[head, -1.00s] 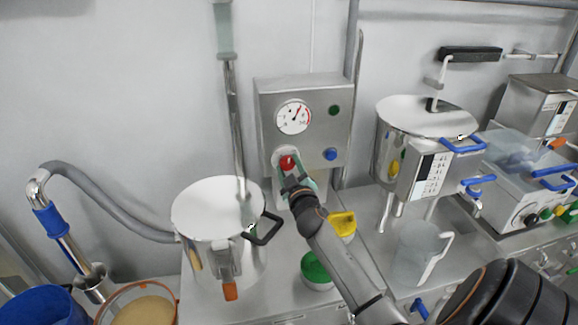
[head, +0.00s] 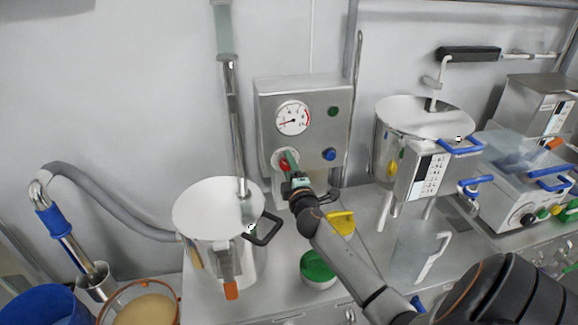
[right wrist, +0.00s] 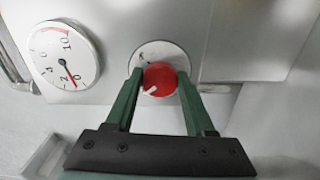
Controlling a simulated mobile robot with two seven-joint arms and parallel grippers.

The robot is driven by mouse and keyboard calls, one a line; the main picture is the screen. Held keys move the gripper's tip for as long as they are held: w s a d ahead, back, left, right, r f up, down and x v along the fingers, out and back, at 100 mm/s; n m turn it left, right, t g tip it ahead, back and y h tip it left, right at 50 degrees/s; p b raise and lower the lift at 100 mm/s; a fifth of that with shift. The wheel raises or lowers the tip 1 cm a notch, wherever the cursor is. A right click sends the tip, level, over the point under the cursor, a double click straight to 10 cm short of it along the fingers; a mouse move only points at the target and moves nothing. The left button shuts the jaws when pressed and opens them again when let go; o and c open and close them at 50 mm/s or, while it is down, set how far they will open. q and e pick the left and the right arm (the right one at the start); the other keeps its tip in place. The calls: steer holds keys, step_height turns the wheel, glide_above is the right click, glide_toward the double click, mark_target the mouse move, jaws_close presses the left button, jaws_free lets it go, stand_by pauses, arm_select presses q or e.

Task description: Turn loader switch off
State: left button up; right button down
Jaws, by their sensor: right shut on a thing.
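The loader switch is a red round knob (right wrist: 160,79) with a white pointer mark on a pale round plate. In the right wrist view the pointer is toward the lower left. In the head view the knob (head: 284,165) is at the lower left of the grey control box (head: 306,100). My right gripper (right wrist: 160,82) is shut on the knob, a green finger on each side; it also shows in the head view (head: 289,162). The box's gauge (head: 292,118) shows its needle near 0 in the right wrist view. My left gripper is not in view.
A green light (head: 333,112) and a blue knob (head: 329,154) are on the box. A lidded steel vessel (head: 215,215) stands left of my right arm. A yellow scoop (head: 341,222) and a green-lidded jar (head: 318,268) are close to the arm.

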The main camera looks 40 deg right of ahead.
steer(key=shift+n, duration=0.6)
steer(key=shift+c, duration=1.3)
jaws_free()
steer(key=shift+s, duration=0.1)
steer(key=v, duration=1.2)
steer(key=shift+s+b, duration=0.15)
steer(key=shift+b, duration=0.3)
steer(key=shift+a, duration=0.1)
